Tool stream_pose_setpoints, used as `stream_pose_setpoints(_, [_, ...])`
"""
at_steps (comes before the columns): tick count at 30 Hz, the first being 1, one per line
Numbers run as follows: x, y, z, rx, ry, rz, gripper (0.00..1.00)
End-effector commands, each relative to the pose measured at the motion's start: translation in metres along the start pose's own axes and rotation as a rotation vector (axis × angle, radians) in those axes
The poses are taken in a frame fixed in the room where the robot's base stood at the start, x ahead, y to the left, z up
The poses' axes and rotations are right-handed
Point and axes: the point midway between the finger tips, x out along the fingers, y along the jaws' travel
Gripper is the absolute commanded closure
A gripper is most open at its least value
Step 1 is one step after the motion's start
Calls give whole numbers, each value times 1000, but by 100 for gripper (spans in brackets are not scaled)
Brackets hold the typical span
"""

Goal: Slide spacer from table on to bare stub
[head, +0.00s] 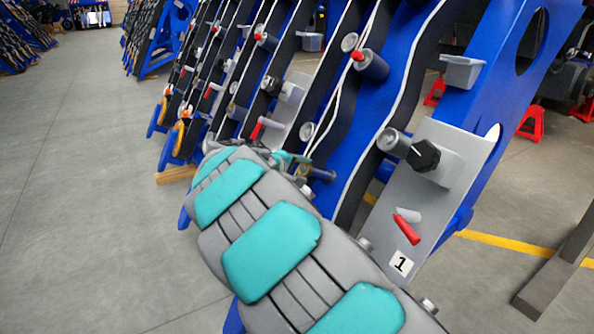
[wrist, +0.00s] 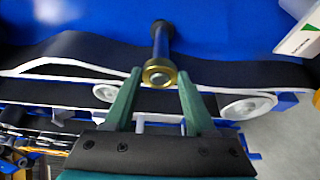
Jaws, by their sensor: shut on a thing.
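The spacer, a brass-coloured ring (wrist: 158,73), sits between the two green fingertips of my gripper (wrist: 159,78) in the wrist view, and the gripper is shut on it. The bare stub (wrist: 160,42) is a blue-grey rod standing out from the blue panel, with a dark collar at its base. The ring is at the stub's free end, and a grey round face shows inside it. I cannot tell how far the ring is over the stub. In the head view the stub (head: 320,174) shows just right of my gripper (head: 294,163), whose fingers are mostly hidden by my arm.
Blue frames with black belts and white rollers (wrist: 248,106) surround the stub. A grey panel (head: 430,160) with a black knob, a red-handled lever and a label "1" stands to the right. Open concrete floor (head: 90,180) lies to the left.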

Motion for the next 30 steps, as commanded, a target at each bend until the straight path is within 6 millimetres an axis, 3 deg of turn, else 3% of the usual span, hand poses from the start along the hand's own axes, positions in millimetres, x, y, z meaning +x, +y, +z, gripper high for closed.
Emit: stream_pose_setpoints(30, [38,0,16,-1,-2,1,100])
